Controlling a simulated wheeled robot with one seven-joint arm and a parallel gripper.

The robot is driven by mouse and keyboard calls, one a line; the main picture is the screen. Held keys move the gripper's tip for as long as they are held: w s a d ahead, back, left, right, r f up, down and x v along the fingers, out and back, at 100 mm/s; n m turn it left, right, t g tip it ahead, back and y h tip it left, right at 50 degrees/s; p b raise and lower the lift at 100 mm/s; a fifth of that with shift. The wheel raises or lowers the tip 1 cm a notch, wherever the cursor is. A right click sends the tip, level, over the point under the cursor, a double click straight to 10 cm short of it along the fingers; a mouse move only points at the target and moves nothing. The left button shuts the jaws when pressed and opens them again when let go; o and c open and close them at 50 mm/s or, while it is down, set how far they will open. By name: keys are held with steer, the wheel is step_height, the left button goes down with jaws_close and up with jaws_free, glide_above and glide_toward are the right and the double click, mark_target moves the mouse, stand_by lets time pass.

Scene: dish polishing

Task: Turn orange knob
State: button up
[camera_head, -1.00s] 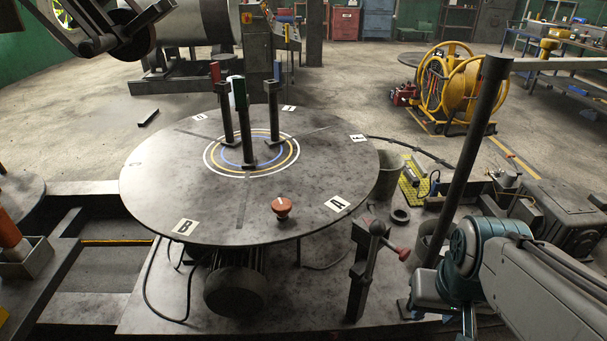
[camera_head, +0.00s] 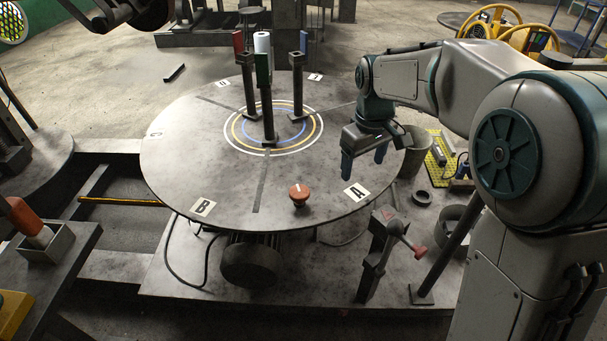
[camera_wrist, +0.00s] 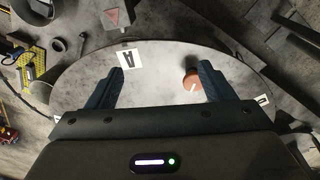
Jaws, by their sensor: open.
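The orange knob (camera_head: 299,194) sits near the front edge of the round grey table (camera_head: 180,160), between the labels B (camera_head: 203,207) and A (camera_head: 357,191). It has a pale mark on top. My gripper (camera_head: 363,168) is above the right part of the table, to the right of and behind the knob, fingers pointing down. It is open and empty. In the wrist view the knob (camera_wrist: 191,82) shows close to the inner side of the right finger, and the label A shows near the left finger. The fingers look apart from the knob.
Several upright posts (camera_head: 265,100) with coloured tops stand in the ringed middle of the table. A lever stand with a red handle (camera_head: 385,250) rises before the table's front right edge. A grey bin (camera_head: 412,150) stands at right. The table's front left is clear.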

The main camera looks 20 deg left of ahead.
steer(key=w+a+f+n+p, duration=0.1)
steer(key=w+a+n+p, duration=0.15)
steer(key=a, duration=0.55)
steer(key=n+g, duration=0.1)
steer(key=n, duration=0.2)
glide_above(299, 191)
step_height(299, 191, down, 4)
steer(key=r, duration=0.1)
step_height(299, 191, down, 14)
steer(key=p, duration=0.2)
steer(key=shift+d+f+p, duration=0.1)
steer(key=shift+p, duration=0.25)
steer(key=c, duration=1)
